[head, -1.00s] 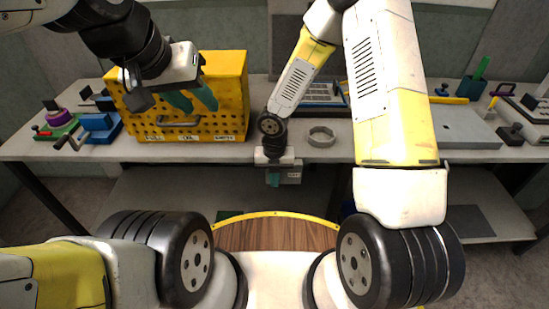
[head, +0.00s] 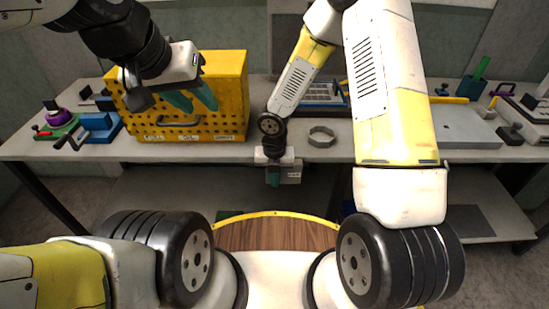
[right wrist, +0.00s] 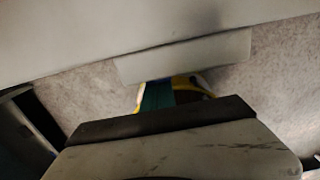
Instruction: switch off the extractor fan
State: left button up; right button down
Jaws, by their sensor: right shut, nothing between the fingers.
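No extractor fan can be made out for certain. A small grey box (head: 291,173) with a pale label hangs below the front edge of the bench in the head view; whether it is the fan's switch I cannot tell. My right gripper (head: 273,176) points down just left of this box, its teal fingers shut and empty; whether it touches the box is unclear. The teal fingers also show in the right wrist view (right wrist: 157,95), partly hidden by the gripper body, near a pale grey block (right wrist: 185,57). My left gripper (head: 192,99) is open and empty, in front of the yellow perforated box.
The yellow perforated box (head: 226,75) with a handle and labels stands on the bench (head: 325,154). A grey ring (head: 321,137) lies right of my right gripper. Blue and green fixtures stand at the left, a grey plate (head: 462,130) and tools at the right. A lower shelf lies beneath.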

jog(key=shift+w, duration=0.2)
jog(key=shift+w+r, duration=0.1)
jog(key=shift+r, duration=0.75)
jog(key=shift+a, duration=0.1)
